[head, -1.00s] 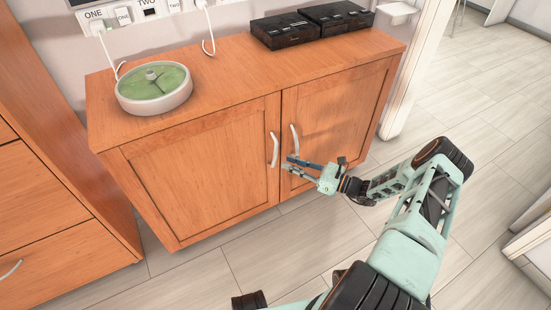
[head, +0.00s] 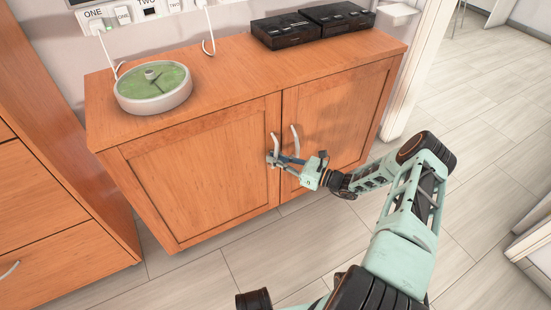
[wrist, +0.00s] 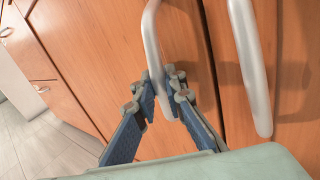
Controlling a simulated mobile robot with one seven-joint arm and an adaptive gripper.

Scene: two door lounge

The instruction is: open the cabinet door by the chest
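The wooden cabinet (head: 119,176) has two closed doors with light metal bar handles side by side at the middle. The left door (head: 205,170) is the one nearer the chest of drawers (head: 50,210). Its handle (head: 275,146) shows in the wrist view (wrist: 152,45) too. My gripper (head: 272,160) is at the lower part of this handle. In the wrist view its fingertips (wrist: 160,92) are close in on both sides of the bar, with little gap. The right door (head: 335,125) has its own handle (wrist: 250,65), which stands free to the right of the fingers.
On the cabinet top are a round green-faced clock-like dish (head: 153,88) and two black boxes (head: 287,30). A power strip (head: 125,14) with white cables is on the wall. The tiled floor (head: 225,275) before the cabinet is clear.

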